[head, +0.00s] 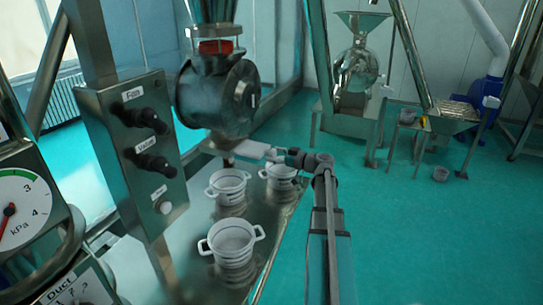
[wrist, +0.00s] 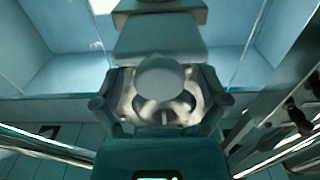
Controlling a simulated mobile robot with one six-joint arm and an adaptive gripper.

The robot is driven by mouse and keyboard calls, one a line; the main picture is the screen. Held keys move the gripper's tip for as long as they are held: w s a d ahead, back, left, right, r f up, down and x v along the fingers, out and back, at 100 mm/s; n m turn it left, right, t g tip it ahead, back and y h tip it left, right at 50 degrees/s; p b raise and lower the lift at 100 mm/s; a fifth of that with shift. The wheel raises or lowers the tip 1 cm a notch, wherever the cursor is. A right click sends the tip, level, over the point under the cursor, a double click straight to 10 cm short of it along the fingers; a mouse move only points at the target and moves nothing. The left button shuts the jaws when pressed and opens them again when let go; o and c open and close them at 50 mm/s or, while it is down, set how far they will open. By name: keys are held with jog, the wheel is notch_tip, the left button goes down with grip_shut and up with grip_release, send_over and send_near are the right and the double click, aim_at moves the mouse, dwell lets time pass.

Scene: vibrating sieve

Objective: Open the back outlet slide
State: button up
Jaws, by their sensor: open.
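A pale flat slide plate (head: 249,148) sticks out toward me from under the dark round machine housing (head: 218,97). In the wrist view a grey plate (wrist: 158,40) with a round grey knob (wrist: 160,76) at its near end lies ahead of my gripper (wrist: 160,98). My gripper's fingers are open, one on each side of the knob. I cannot tell whether they touch it. In the head view my gripper (head: 279,155) is small, at the plate's outer end. No label shows which outlet this is.
White two-handled pots stand on the metal table: one in front (head: 232,242), one at left (head: 229,186), one close below my gripper (head: 280,177). A control panel (head: 137,150) with knobs stands at left. Open teal floor (head: 420,230) lies to the right.

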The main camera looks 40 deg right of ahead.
jog(key=shift+s+d, duration=0.1)
jog(key=shift+s, duration=0.05)
jog(key=shift+s+d, duration=0.1)
jog(key=shift+s, duration=0.05)
jog(key=v, duration=1.1)
jog(key=shift+s+d, duration=0.15)
dwell(0.4)
jog(key=shift+s+f, duration=0.1)
